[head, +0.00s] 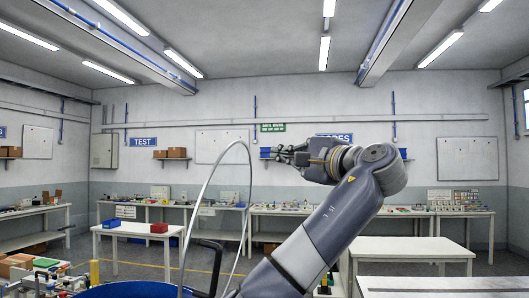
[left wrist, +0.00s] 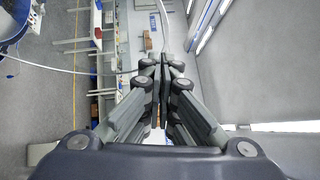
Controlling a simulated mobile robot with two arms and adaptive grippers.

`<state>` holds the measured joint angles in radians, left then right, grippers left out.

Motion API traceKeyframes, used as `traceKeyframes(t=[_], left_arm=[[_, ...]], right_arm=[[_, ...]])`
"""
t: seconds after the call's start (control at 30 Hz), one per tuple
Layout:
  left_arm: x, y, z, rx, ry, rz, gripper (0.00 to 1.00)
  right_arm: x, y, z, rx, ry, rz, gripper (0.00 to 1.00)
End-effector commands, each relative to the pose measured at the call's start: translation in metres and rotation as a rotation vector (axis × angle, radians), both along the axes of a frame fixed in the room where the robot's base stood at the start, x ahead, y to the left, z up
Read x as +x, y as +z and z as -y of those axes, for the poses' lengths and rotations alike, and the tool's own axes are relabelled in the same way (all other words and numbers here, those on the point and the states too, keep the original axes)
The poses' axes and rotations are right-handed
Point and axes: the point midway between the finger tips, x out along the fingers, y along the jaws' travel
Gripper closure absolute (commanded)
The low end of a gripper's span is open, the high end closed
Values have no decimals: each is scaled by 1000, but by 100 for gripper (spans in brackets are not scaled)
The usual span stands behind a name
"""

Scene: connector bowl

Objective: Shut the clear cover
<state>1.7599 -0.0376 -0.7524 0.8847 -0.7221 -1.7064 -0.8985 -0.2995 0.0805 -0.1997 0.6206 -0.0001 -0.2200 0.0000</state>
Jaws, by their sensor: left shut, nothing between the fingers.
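The clear cover (head: 249,185) stands raised on edge in the head view, showing mainly as a thin pale hoop. The blue bowl (head: 130,290) is below it at the bottom edge, mostly cut off. My left gripper (head: 268,153) is shut and empty, just right of the hoop's upper part and pointing left. I cannot tell whether it touches the cover. In the left wrist view the shut fingers (left wrist: 164,62) are in the middle, with the cover's rim (left wrist: 85,72) curving past their tips. Part of the bowl (left wrist: 12,22) shows at the upper left. My right gripper is not in view.
A white table (head: 138,229) with a blue bin (head: 112,223) and a red bin (head: 159,228) stands behind, to the left. Cluttered workbenches line the far wall. Another table (head: 445,285) is at the lower right. The air left of the hoop is clear.

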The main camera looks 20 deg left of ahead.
Motion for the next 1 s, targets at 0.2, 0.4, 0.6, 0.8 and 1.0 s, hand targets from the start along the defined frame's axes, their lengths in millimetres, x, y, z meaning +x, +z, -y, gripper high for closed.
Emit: traceKeyframes(t=[0.2, 0.4, 0.6, 0.8, 1.0], left_arm=[[20, 10, -34, -2, 3, -3, 100], [40, 15, -68, -1, 1, -4, 100], [45, 16, -96, -2, -1, 0, 100], [40, 18, -113, -2, -1, -1, 100], [38, 17, -118, -2, -3, -2, 100]], right_arm=[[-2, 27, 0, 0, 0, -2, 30], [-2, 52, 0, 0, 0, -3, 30], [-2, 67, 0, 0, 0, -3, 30], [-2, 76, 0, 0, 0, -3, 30], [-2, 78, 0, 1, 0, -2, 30]])
